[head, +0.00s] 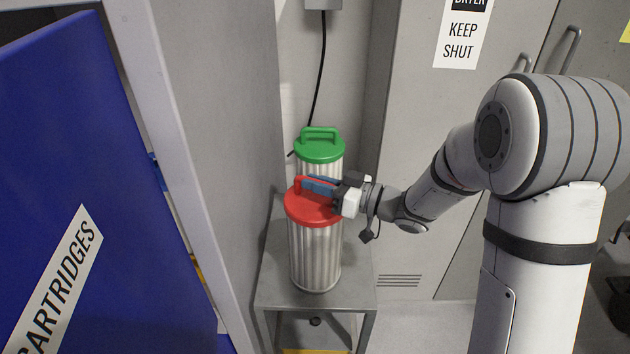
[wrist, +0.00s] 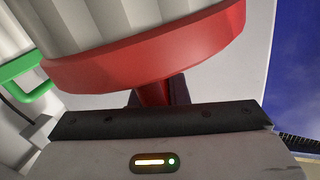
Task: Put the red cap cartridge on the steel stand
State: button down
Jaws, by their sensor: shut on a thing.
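The red cap cartridge (head: 316,255) is upright, with a pleated pale body and a red cap with a handle. In the head view its base appears to be on or just above the front part of the steel stand (head: 270,292); I cannot tell whether it touches. My gripper (head: 318,186) is shut on the handle of the red cap. In the wrist view the red cap (wrist: 150,62) fills the upper middle, and its handle goes down between the fingers (wrist: 155,95).
A green cap cartridge (head: 320,150) stands behind the red one at the back of the stand; its green handle shows in the wrist view (wrist: 28,75). A blue door (head: 80,150) marked CARTRIDGES is open at the left. A grey cabinet (head: 420,150) marked KEEP SHUT is at the right.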

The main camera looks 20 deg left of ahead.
jog(key=c, duration=1.4)
grip_release()
